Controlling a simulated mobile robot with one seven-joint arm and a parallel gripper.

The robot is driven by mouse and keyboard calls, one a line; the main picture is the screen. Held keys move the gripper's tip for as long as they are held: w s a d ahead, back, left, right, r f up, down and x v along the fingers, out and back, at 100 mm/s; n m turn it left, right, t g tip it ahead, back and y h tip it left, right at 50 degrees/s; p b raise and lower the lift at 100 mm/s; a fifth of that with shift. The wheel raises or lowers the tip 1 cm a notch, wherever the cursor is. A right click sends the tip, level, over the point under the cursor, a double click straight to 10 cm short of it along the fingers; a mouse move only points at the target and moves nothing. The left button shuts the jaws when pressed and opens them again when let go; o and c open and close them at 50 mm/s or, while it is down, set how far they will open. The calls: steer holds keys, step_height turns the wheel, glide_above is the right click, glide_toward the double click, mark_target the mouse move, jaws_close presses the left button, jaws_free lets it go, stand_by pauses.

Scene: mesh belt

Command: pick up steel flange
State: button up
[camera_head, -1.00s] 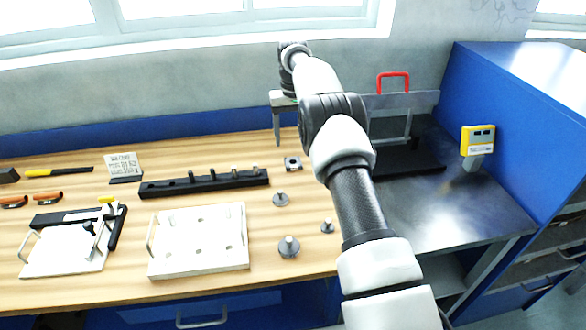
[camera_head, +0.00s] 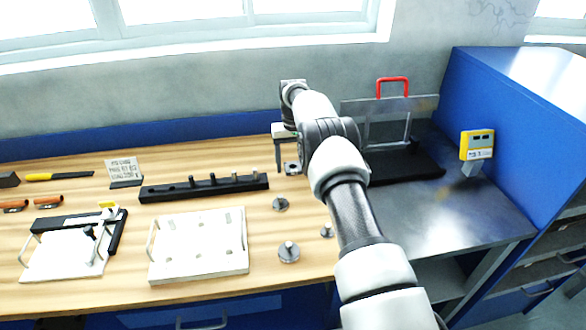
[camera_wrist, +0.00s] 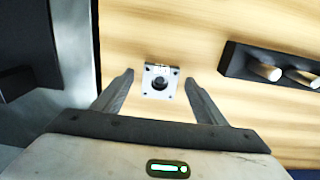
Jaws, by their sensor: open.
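The steel flange (camera_head: 292,168) is a small square grey plate on the wooden bench, just left of the dark metal surface. In the wrist view the flange (camera_wrist: 168,92) shows a dark round centre and small corner holes. My gripper (camera_wrist: 159,77) is open, with one fingertip on each side of the flange in that view and a gap to both. In the head view my gripper (camera_head: 285,148) hangs at the flange, partly covering it. The exact height of the fingertips above the bench cannot be told.
A black bar with pegs (camera_head: 205,187) lies left of the flange; it also shows in the wrist view (camera_wrist: 236,62). Several round knobbed pieces, including one large (camera_head: 288,252), stand in front. A black stand with a red handle (camera_head: 393,80) is to the right.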

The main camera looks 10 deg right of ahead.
steer(key=c, duration=1.4)
steer(key=shift+r, duration=0.15)
